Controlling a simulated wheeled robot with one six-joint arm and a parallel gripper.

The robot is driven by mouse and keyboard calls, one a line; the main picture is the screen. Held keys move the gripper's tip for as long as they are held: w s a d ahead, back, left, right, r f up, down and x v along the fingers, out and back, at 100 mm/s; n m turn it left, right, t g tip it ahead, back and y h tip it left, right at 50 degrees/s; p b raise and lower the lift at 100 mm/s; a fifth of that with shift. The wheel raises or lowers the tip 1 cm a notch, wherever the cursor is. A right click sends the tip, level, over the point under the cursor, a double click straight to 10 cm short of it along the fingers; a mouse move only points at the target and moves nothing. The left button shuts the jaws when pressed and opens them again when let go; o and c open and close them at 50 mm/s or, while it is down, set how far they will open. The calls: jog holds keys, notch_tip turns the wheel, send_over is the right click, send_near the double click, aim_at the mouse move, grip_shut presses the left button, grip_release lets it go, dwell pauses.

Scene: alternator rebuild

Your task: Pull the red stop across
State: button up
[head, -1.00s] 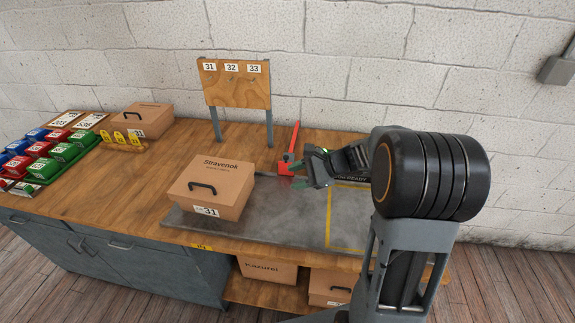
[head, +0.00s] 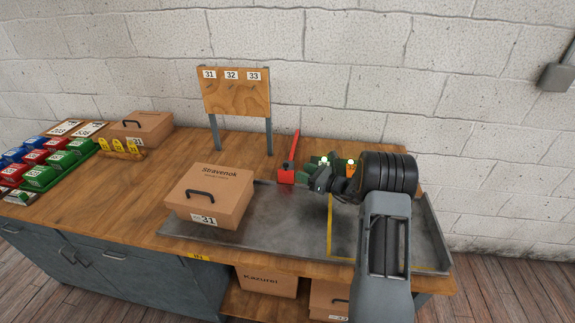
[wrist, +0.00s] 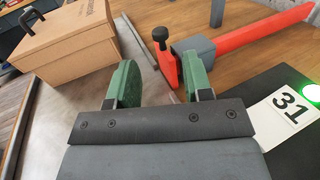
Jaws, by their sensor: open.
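The red stop (head: 286,176) stands at the back edge of the grey mat, its long red bar (head: 294,147) slanting up and back. In the wrist view the red bar (wrist: 260,36) runs from a grey block to the upper right, with a black knob (wrist: 160,38) on a short red piece at its left end. My gripper (head: 309,170) is just right of the stop's base in the head view. In the wrist view my gripper (wrist: 161,78) shows two green fingers apart with nothing between them. The knob and short red piece appear beyond the gap, apart from the fingers.
A Stravenok box (head: 207,197) marked 31 stands left on the grey mat (head: 275,232). A board (head: 236,97) numbered 31 to 33 stands behind. A 31 card (wrist: 291,107) lies on a black panel by a green light. Coloured bins (head: 40,177) fill the far left.

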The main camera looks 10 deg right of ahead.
jog(key=p+x, duration=0.1)
jog(key=x, duration=0.6)
jog(key=shift+w+a, duration=0.15)
grip_shut()
dwell(0.3)
